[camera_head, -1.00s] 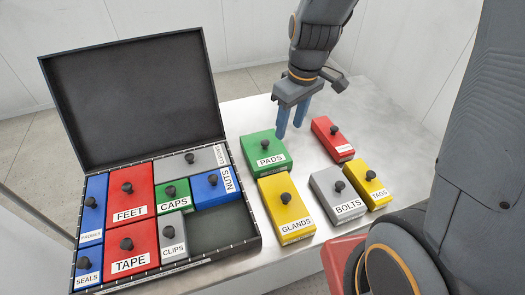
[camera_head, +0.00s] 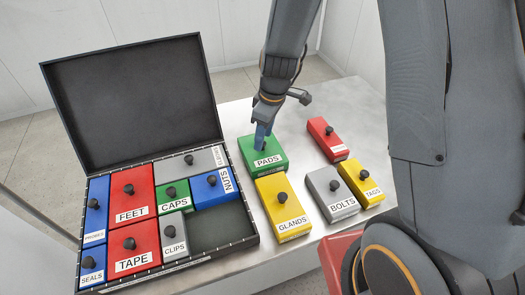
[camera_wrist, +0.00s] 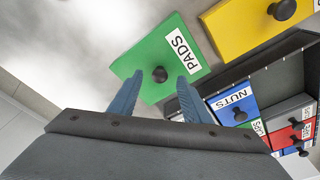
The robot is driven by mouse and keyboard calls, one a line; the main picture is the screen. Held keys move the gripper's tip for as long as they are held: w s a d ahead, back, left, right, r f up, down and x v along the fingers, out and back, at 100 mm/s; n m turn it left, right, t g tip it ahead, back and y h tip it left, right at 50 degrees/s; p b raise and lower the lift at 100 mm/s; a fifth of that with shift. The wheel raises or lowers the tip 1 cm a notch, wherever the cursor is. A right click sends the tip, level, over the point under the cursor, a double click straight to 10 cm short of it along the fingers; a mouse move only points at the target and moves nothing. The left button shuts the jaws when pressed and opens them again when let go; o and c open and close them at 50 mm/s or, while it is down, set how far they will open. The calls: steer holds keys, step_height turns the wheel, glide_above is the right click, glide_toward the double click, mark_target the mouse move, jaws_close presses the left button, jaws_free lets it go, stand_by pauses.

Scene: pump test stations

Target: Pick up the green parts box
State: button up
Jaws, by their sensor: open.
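The green parts box labelled PADS (camera_head: 270,161) lies on the metal table, just right of the open case. It also shows in the wrist view (camera_wrist: 148,60), with a dark round knob (camera_wrist: 159,74) on top. My gripper (camera_head: 262,139) is over this box, its blue fingers pointing down at the knob. In the wrist view my gripper (camera_wrist: 158,88) is open, with one finger on each side of the knob and nothing held. In the head view the fingers hide the knob. I cannot tell whether the fingertips touch the lid.
The open black case (camera_head: 238,243) holds several labelled boxes, including a smaller green CAPS box (camera_head: 174,195), and has an empty compartment at its lower right. The yellow GLANDS box (camera_head: 284,207) sits close in front of PADS. Red, grey BOLTS (camera_head: 332,193) and yellow TAGS boxes stand further right.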

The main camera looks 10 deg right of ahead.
steer(key=shift+w+a+f, duration=0.1)
steer(key=shift+f, duration=0.8)
jaws_close()
steer(key=shift+r, duration=0.1)
